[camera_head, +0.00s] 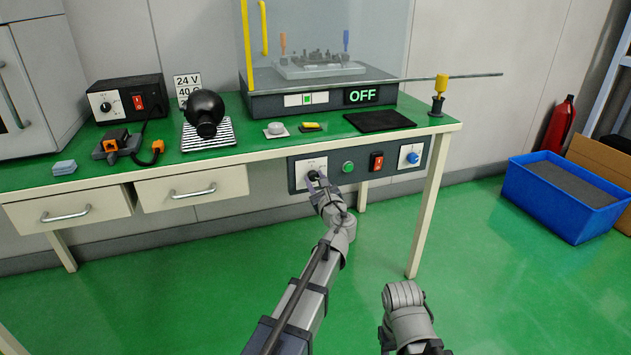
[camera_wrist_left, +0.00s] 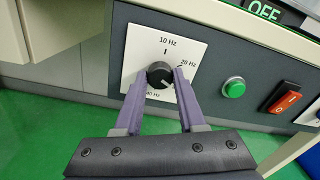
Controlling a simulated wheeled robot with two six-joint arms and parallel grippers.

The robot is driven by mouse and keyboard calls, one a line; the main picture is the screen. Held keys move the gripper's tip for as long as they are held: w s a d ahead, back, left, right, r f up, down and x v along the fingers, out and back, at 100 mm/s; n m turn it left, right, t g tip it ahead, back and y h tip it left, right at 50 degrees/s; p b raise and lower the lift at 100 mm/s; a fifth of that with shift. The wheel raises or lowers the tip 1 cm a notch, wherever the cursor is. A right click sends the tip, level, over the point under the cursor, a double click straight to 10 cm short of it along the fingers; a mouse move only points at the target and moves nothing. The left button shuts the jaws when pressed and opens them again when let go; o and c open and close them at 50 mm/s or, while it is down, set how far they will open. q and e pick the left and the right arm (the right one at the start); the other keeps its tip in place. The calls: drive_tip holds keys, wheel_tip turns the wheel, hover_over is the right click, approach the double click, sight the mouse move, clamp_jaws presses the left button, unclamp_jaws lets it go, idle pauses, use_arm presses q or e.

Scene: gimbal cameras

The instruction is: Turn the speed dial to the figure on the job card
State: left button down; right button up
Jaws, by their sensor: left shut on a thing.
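The speed dial is a black knob (camera_wrist_left: 159,74) on a white plate (camera_wrist_left: 190,42) marked 10 Hz at the top, 20 Hz at upper right and a partly hidden 40 Hz below. A pale mark on the knob seems to point to lower right. My left gripper (camera_wrist_left: 160,77) has its fingers on both sides of the knob, shut on it. The dial plate also shows under the bench in the head view (camera_head: 299,173), with my left gripper (camera_head: 315,179) at it.
Right of the dial are a green button (camera_wrist_left: 233,87), a red-orange switch (camera_wrist_left: 284,98) and a blue knob (camera_head: 412,157). A black ball (camera_head: 204,112) stands before the card. A display (camera_head: 372,95) reads OFF. A blue bin (camera_head: 571,200) stands on the floor at right.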

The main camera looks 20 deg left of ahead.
use_arm(q)
drive_tip(key=n, duration=1)
drive_tip(key=shift+n+b, duration=0.3)
drive_tip(key=shift+n, duration=0.1)
idle(0.4)
drive_tip(key=c, duration=0.5)
unclamp_jaws()
drive_tip(key=shift+s, duration=0.15)
drive_tip(key=v, duration=0.7)
drive_tip(key=shift+s+d+f, duration=0.15)
drive_tip(key=shift+s+d, duration=0.05)
drive_tip(key=shift+d, duration=0.1)
drive_tip(key=shift+s+f+n, duration=0.1)
drive_tip(key=shift+n, duration=0.2)
